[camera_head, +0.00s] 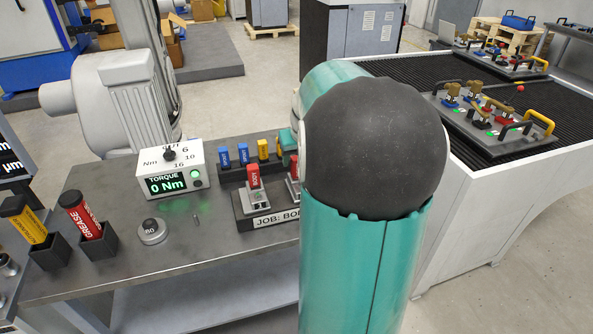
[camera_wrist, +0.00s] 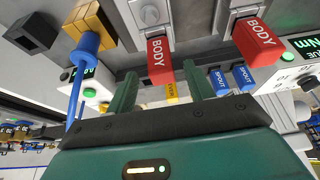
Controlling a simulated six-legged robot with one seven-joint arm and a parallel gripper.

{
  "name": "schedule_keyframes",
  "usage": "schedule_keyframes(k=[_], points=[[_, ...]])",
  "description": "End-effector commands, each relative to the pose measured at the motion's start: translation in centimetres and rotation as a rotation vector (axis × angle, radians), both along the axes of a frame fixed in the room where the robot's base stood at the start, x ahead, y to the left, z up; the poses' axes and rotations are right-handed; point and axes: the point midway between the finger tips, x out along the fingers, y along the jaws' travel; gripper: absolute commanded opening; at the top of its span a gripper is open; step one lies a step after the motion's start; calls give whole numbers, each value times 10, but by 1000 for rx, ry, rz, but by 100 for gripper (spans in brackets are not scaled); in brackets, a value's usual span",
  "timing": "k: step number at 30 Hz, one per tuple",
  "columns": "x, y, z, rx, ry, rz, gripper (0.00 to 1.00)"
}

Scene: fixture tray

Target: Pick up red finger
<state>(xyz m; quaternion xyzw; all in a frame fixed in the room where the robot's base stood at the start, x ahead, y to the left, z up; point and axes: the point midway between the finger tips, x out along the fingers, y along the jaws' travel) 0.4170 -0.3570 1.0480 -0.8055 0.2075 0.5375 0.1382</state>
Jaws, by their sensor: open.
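Two red fingers marked BODY stand in the dark fixture tray (camera_head: 243,222) on the bench. One red finger (camera_head: 254,177) shows clearly in the head view; the other (camera_head: 292,188) is partly behind my arm. In the wrist view, one red finger (camera_wrist: 160,62) appears between the two green fingertips of my gripper (camera_wrist: 159,72), and the other red finger (camera_wrist: 257,42) is to the right. My gripper is open, with no grip on the red finger. How far the fingertips are from it in depth is hard to tell. My arm hides much of the tray in the head view.
Blue fingers (camera_head: 225,157) and a yellow finger (camera_head: 263,150) stand in a rack behind. A torque display (camera_head: 170,174) is at left, with a grease tube (camera_head: 80,215) further left.

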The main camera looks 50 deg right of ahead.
Motion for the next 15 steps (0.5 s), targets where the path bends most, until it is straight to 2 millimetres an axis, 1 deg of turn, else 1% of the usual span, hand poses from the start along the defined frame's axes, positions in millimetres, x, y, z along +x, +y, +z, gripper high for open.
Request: schedule_keyframes(k=[1,6,9,14,15], points=[[4,-1,-9,4,3,0,53],[13,-5,-30,2,2,0,53],[15,-6,-34,1,0,0,53],[15,-6,-34,0,0,0,53],[15,-6,-34,0,1,0,51]])
